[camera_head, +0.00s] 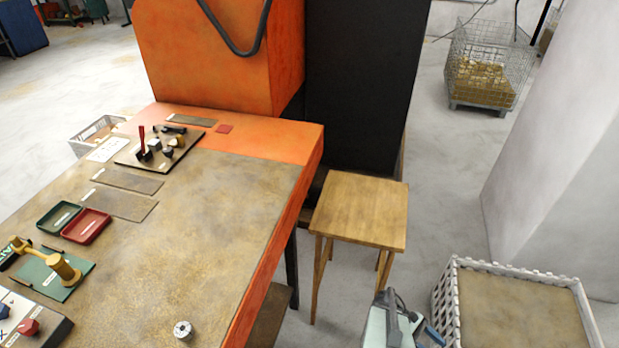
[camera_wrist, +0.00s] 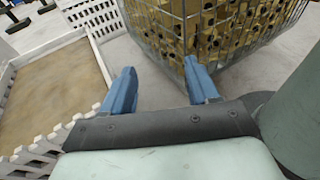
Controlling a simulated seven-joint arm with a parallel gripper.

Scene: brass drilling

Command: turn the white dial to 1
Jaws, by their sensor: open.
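A small whitish knob (camera_head: 154,144) stands on a dark-edged panel (camera_head: 130,157) at the back left of the bench in the head view; it may be the white dial, but no number can be read. A round whitish piece (camera_head: 183,330) sits alone near the bench's front edge; I cannot tell what it is. Another panel with a red knob (camera_head: 27,327) and a blue knob is cut off at the lower left. My gripper (camera_wrist: 160,86) is open and empty in the wrist view, with two blue fingers apart. It is right of the bench, far from both panels.
A wooden stool (camera_head: 360,208) stands beside the bench (camera_head: 200,240). A white crate (camera_head: 449,310) is right of my gripper, and a wire basket of brass-coloured pieces (camera_wrist: 215,35) is beyond it. Green and red trays (camera_head: 86,226) lie on the bench. The bench's middle is clear.

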